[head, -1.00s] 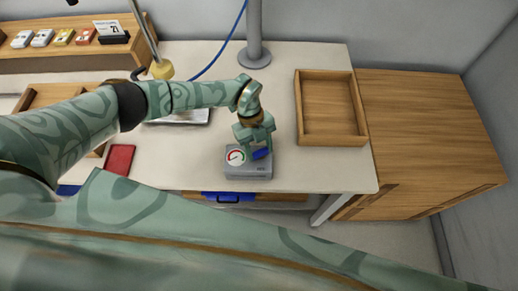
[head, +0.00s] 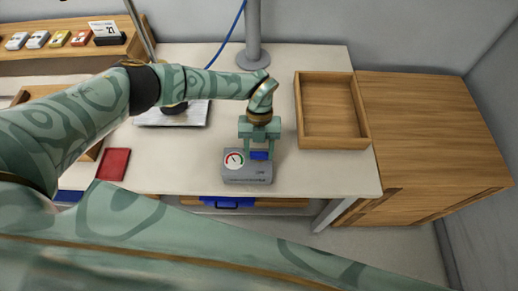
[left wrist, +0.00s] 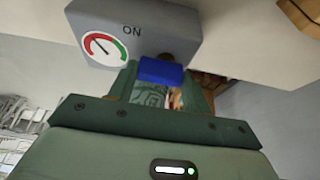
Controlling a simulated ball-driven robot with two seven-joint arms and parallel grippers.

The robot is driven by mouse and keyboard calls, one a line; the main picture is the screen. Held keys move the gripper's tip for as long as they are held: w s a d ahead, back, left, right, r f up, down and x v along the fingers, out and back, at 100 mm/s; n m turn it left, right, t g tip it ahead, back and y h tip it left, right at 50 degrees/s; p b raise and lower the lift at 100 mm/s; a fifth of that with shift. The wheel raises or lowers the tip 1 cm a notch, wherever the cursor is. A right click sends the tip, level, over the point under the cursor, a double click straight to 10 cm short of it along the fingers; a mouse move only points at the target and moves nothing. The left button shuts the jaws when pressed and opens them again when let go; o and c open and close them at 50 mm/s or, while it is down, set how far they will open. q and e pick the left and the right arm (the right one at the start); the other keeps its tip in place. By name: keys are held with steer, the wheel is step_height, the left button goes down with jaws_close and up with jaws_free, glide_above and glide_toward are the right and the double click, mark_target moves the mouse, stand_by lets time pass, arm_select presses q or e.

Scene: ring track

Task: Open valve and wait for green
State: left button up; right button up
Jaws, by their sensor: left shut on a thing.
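A grey valve box (head: 247,175) sits near the front edge of the white table. It carries a round gauge (head: 234,160) with red and green arcs and a blue handle (head: 260,155). My left gripper (head: 259,152) comes down from above and is shut on the blue handle, which lies level across the picture. In the left wrist view the box (left wrist: 172,22) shows an "ON" mark, and the blue handle (left wrist: 160,71) sits between my fingers. The gauge (left wrist: 103,46) needle points up and left there; its exact reading is too small to tell. My right gripper is out of view.
An empty wooden tray (head: 363,140) stands right of the box, with a wooden cabinet (head: 430,130) beyond. A grey post (head: 253,40) rises behind. A red book (head: 114,163) lies at the left. A blue object (head: 227,202) shows below the table's front edge.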

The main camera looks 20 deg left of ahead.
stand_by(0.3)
arm_select(q)
steer(key=o, duration=1)
steer(key=v, duration=1.6)
steer(key=shift+r, duration=0.25)
